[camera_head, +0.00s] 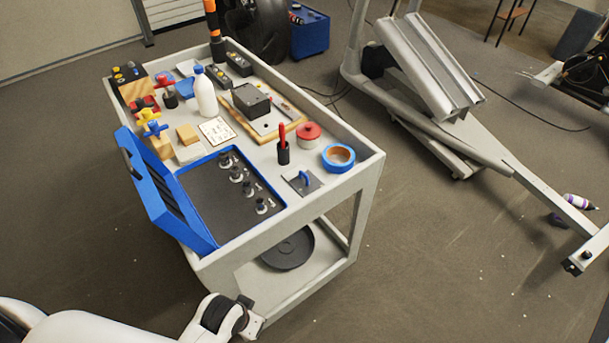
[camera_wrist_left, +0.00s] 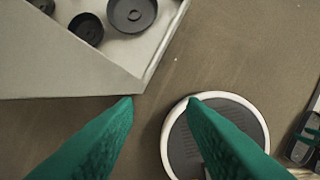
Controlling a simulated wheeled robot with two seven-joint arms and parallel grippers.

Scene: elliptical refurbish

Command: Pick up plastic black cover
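A black round disc (camera_head: 288,248), which looks like the plastic black cover, lies on the lower shelf of the white cart (camera_head: 361,203). In the left wrist view, round black parts, one large (camera_wrist_left: 131,13) and one smaller (camera_wrist_left: 86,28), lie inside a pale tray-like surface at the upper left; I cannot tell which is the cover. My left gripper (camera_wrist_left: 161,98) is open and empty, its two green fingers apart over the floor, short of that surface's corner. In the head view my white left arm shows at the bottom left; its fingers are hidden. My right gripper is not in view.
The cart's top holds an open blue case (camera_head: 167,190), a white bottle (camera_head: 205,94), blue tape (camera_head: 338,158) and several small tools. A grey metal frame (camera_head: 425,140) stands to the right. A dark disc with a white rim (camera_wrist_left: 262,115) lies below the fingers. Floor between cart and frame is clear.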

